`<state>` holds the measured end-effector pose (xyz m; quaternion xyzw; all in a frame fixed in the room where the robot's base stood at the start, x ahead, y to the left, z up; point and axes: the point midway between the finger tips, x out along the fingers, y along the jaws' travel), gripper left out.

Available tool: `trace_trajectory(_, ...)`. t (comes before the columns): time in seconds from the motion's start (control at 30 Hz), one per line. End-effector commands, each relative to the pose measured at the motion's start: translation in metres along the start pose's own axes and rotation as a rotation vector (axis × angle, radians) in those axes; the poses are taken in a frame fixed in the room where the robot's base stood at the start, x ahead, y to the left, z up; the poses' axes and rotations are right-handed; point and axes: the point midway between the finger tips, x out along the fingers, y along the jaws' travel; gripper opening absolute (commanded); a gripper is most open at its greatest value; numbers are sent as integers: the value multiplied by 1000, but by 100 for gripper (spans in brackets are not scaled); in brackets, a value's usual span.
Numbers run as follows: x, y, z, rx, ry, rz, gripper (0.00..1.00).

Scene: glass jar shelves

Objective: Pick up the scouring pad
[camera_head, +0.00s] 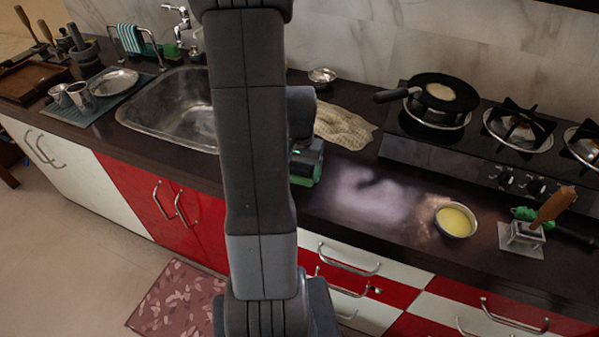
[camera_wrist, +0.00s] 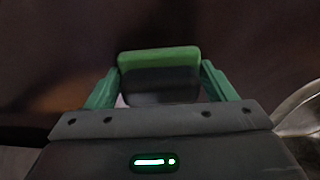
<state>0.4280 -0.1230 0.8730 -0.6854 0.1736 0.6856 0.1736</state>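The scouring pad (camera_wrist: 158,60) is a block with a green top layer and a dark layer below. In the wrist view it lies between the two green fingers of my gripper (camera_wrist: 160,78). The fingertips are at its left and right ends, with almost no gap. I cannot tell whether they press on it. In the head view my gripper (camera_head: 304,178) is low at the counter, right of the sink, and my arm hides part of this area. I cannot tell whether the pad rests on the counter.
The sink (camera_head: 170,118) is left of my arm. A beige cloth (camera_head: 345,128) lies behind my gripper to the right. The counter (camera_head: 330,205) right of my gripper is clear.

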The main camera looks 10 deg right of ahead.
Motion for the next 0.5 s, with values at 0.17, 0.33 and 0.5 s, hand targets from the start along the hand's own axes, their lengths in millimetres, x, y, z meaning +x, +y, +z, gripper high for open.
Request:
trace_trajectory(0.17,0,0,0,0,0,0,54)
trace_trajectory(0.33,-1,0,0,0,1,0,54)
trace_trajectory(0.5,-17,0,-1,0,5,-2,54)
